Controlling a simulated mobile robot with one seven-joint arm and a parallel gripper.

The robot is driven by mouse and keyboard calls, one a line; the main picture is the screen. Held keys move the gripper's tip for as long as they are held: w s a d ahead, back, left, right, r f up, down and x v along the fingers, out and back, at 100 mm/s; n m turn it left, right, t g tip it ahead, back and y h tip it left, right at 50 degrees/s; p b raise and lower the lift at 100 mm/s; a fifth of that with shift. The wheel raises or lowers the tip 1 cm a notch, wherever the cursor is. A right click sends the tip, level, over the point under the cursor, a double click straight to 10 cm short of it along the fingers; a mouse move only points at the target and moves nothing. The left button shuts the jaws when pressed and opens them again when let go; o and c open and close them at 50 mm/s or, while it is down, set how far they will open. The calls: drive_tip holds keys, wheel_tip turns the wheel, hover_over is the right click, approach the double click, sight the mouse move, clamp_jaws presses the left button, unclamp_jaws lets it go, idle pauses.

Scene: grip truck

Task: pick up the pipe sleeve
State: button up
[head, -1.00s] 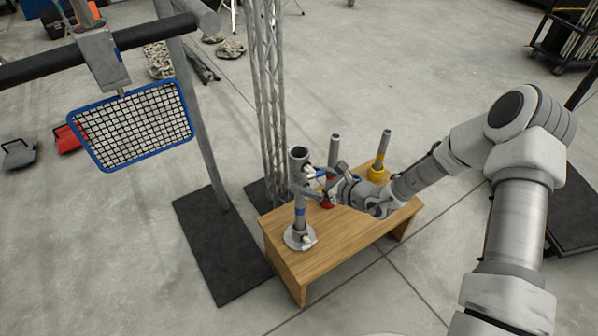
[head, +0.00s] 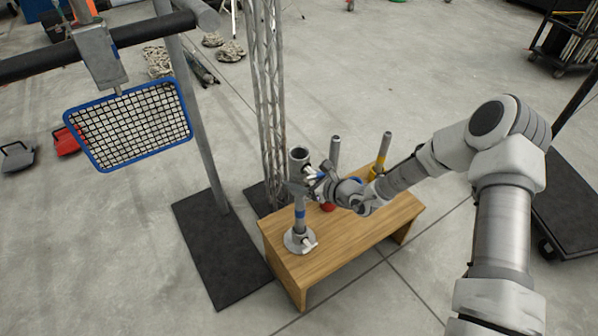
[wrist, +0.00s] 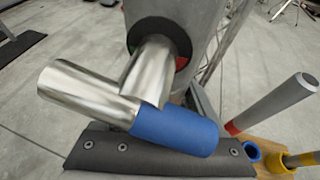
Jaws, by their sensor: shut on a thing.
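The pipe sleeve (head: 299,161) is a wide grey tube, upright at the top of a thinner grey post (head: 300,222) with a blue band and a round flanged base on the wooden bench. A bright metal T-handle juts from its side; in the wrist view the handle's crossbar (wrist: 82,90) has a blue section. My gripper (head: 306,186) is at the sleeve's lower right side, shut on it. In the wrist view a dark bolted jaw (wrist: 110,150) lies just below the crossbar. The other jaw and the exact contact are hidden.
Behind my gripper stand a grey post (head: 335,147) with a red base and a grey and yellow post (head: 383,152). A lattice truss (head: 268,110) rises behind the wooden bench (head: 335,250). A blue-framed mesh panel (head: 130,123) hangs left. The bench's front is clear.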

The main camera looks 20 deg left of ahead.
clamp_jaws()
drive_tip(key=shift+r, duration=0.1)
